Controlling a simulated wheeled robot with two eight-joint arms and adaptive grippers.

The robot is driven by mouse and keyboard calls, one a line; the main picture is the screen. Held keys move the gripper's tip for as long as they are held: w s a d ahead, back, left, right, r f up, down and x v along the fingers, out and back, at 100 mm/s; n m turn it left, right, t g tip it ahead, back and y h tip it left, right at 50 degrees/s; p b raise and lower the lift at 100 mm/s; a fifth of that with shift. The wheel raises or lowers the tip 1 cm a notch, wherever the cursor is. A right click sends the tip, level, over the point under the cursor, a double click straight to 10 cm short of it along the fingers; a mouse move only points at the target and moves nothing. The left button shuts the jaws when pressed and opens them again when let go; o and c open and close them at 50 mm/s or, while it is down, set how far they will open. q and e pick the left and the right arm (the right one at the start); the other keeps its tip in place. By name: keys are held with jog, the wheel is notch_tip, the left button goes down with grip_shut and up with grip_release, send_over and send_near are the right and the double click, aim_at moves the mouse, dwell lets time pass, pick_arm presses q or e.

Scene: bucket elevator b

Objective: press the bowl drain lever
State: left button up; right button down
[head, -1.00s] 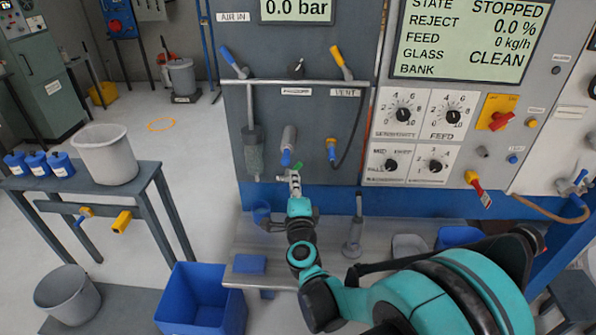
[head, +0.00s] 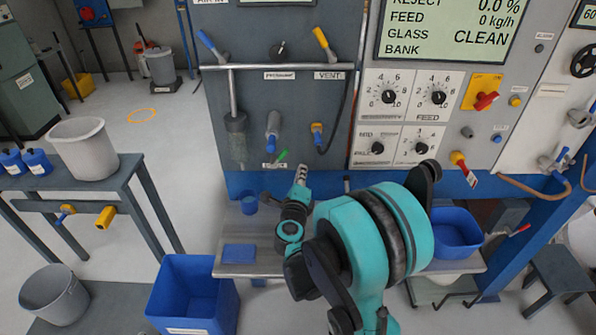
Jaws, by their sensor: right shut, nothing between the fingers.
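A small green lever (head: 282,156) sticks out low on the grey panel, just above a small label too small to read. It may be the bowl drain lever, but I cannot confirm this. A blue-tipped grey fitting (head: 272,135) hangs just above and left of it. My right gripper (head: 302,172) is shut and empty, pointing up toward the panel. Its tip is a little below and right of the green lever, apart from it in the picture. The depth gap is unclear. My left gripper is not in view.
A steel bench (head: 230,220) runs under the panel, with a blue cup (head: 249,204) and a blue basin (head: 455,232) on it. A blue crate (head: 193,295) stands in front. A hose with a yellow-and-blue valve (head: 317,130) hangs to the right of the green lever.

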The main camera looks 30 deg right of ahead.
jog(key=w, duration=0.2)
jog(key=w+d+b, duration=0.1)
jog(key=w, duration=0.2)
jog(key=w+r+b, duration=0.1)
jog(key=w, duration=0.1)
jog(key=shift+w+d, duration=0.15)
jog(key=shift+d, duration=0.1)
jog(key=shift+a+r, duration=0.1)
